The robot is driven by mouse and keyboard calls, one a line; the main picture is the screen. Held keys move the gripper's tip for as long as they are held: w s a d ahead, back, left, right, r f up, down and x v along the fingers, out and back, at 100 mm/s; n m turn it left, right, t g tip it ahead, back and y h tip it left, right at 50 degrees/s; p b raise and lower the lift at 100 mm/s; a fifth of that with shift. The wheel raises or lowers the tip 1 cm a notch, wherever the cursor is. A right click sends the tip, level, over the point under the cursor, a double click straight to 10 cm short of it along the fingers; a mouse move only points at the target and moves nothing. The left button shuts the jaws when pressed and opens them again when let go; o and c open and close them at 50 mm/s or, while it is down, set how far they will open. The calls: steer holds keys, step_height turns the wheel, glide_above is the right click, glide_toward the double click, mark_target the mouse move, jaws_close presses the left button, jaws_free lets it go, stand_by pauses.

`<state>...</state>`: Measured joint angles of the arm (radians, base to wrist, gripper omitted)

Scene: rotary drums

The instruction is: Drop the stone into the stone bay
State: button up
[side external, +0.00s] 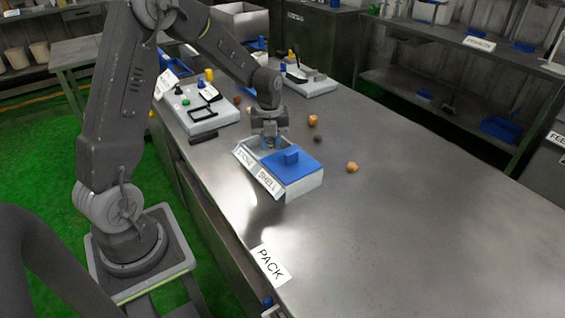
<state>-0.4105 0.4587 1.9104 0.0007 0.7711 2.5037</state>
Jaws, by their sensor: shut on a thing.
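A pale two-bay box (305,186) sits on the metal bench, with one label reading like STONE and one reading SHELL on its sloping front. A blue cover with a raised block (291,157) lies over the right, SHELL side. The left, stone bay (250,144) is uncovered. My gripper (268,143) points down at this bay, its fingertips at about the rim. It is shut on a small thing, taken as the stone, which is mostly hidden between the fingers. I cannot tell whether it touches the bay floor.
Small orange-brown pieces (352,167) and (313,120) and a dark lump (318,139) lie loose right of the box. A white fixture with a black frame (203,113) and another pale fixture (309,84) stand behind. The bench's right and near parts are clear, except a PACK label (270,265).

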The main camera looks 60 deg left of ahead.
steer(key=o, duration=1)
steer(key=shift+r, duration=0.1)
step_height(320, 180, up, 14)
steer(key=shift+f, duration=0.15)
